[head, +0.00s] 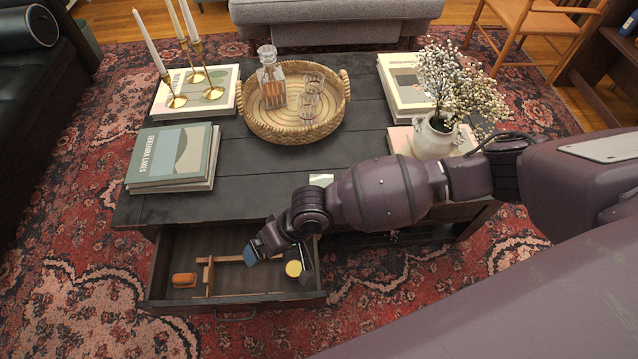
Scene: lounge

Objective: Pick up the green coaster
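A small pale green flat piece (321,178), which looks like the coaster, lies near the front edge of the dark coffee table (250,200). My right forearm crosses just in front of it and may hide part of it. My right gripper (258,248) reaches in from the right and is over the open drawer (225,300), away from the green piece. A blue-grey part shows at its tip; I cannot tell whether it is a finger or a held thing. My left gripper is not in view.
The drawer holds a wooden rack, an orange-brown block (184,280) and a yellow-topped round item (293,268). On the table stand a wicker tray (270,130) with decanter and glasses, books (172,155), candlesticks (176,100) and a flower vase (433,138).

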